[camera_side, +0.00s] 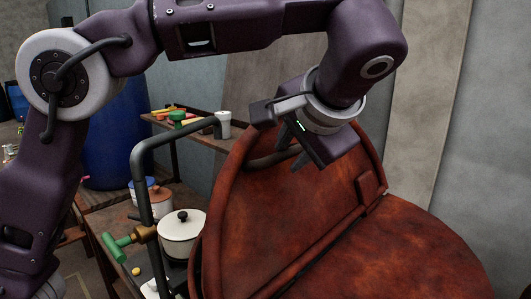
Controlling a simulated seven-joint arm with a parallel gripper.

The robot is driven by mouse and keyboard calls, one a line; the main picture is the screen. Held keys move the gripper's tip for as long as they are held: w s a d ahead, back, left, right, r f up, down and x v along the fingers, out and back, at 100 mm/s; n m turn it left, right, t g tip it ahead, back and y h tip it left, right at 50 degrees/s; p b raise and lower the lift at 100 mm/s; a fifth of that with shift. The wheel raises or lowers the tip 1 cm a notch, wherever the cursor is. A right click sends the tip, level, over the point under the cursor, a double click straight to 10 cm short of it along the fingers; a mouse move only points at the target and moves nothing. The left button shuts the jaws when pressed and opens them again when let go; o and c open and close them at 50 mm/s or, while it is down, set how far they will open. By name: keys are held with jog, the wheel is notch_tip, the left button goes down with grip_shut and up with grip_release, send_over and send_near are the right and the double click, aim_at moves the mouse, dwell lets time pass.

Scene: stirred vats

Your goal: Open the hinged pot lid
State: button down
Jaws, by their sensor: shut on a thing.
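The hinged pot lid (275,215) is a big rust-red half disc with a raised rim, and it stands steeply tilted up from the vat. Its hinge line runs along the straight edge beside the flat, fixed half of the vat top (410,255). A curved dark bar handle (262,162) sits on the lid's upper part. My gripper (290,150) is at this handle and shut on it, with the fingers pointing down and left. The arm's wrist hides part of the lid's upper rim. The inside of the vat is hidden.
A dark bent pipe (140,165) with a green-handled valve (120,245) stands left of the lid. Behind are a white pot (180,235), a blue barrel (115,140) and a shelf (190,135) with a white cup (224,124). A wall stands close at right.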

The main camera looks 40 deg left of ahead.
jog(key=d+f+y, duration=0.2)
jog(key=d, duration=0.7)
jog(key=shift+d+m+y, duration=0.15)
jog(key=shift+m+y, duration=0.25)
jog(key=shift+s, duration=0.1)
jog(key=c, duration=1.4)
grip_release()
jog(key=shift+o, duration=0.2)
jog(key=shift+r, duration=0.15)
